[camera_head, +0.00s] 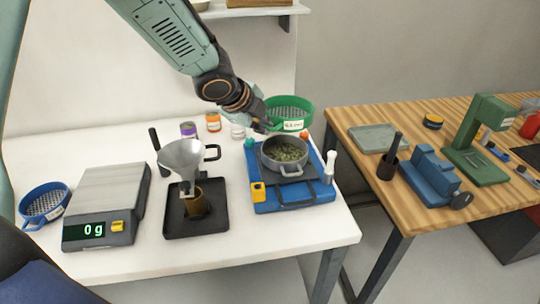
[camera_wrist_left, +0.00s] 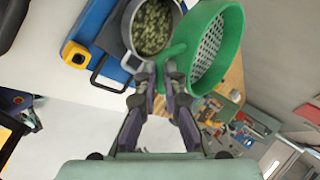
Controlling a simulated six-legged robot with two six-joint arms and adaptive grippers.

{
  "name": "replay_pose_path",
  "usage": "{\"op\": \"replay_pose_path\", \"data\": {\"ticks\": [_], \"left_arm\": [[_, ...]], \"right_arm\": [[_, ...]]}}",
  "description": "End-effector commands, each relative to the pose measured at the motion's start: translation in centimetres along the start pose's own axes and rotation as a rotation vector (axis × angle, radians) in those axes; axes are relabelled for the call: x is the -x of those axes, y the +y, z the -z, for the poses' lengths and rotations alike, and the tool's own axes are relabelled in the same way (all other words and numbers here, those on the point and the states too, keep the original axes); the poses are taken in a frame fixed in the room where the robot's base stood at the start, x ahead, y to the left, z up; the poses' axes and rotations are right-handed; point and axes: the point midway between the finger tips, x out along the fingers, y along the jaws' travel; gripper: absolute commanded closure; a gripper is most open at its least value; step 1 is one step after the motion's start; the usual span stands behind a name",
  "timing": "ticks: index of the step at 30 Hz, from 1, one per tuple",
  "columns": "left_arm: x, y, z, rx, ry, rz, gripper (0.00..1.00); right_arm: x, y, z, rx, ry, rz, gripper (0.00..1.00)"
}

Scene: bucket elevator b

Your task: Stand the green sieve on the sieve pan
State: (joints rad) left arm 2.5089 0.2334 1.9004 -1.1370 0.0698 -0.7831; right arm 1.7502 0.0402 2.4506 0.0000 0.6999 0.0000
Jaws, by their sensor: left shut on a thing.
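The green sieve (camera_head: 291,125) has a perforated mesh floor and a white label on its wall. It is just behind and above the sieve pan in the head view. My left gripper (camera_head: 263,124) is shut on the tab at its left side. In the left wrist view the gripper (camera_wrist_left: 170,76) holds the tab of the green sieve (camera_wrist_left: 229,60). The grey sieve pan (camera_head: 268,162) sits on the blue base and holds green grains. It also shows in the left wrist view (camera_wrist_left: 129,30), beside the green sieve. My right gripper is not in view.
The blue base (camera_head: 262,206) has a yellow switch and a white-topped post at its right. Small jars (camera_head: 213,122) stand behind. A funnel stand (camera_head: 183,158), a scale (camera_head: 106,205) and a blue sieve (camera_head: 46,205) are left. A wooden bench (camera_head: 400,200) stands right.

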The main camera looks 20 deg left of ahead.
Motion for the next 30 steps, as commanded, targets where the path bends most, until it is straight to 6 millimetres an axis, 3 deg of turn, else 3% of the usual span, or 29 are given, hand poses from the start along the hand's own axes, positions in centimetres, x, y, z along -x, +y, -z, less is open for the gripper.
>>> {"op": "replay_pose_path", "data": {"ticks": [1,9,30], "left_arm": [[-0.9,0.7,0.0,0.0,0.0,0.0,1.0],[-3.6,2.9,0.0,0.001,0.0,0.0,1.0],[-7.0,5.7,-0.1,0.002,-0.002,0.0,1.0]], "right_arm": [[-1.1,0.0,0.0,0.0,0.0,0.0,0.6],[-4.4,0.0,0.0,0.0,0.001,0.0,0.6],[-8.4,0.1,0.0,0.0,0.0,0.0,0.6]]}}
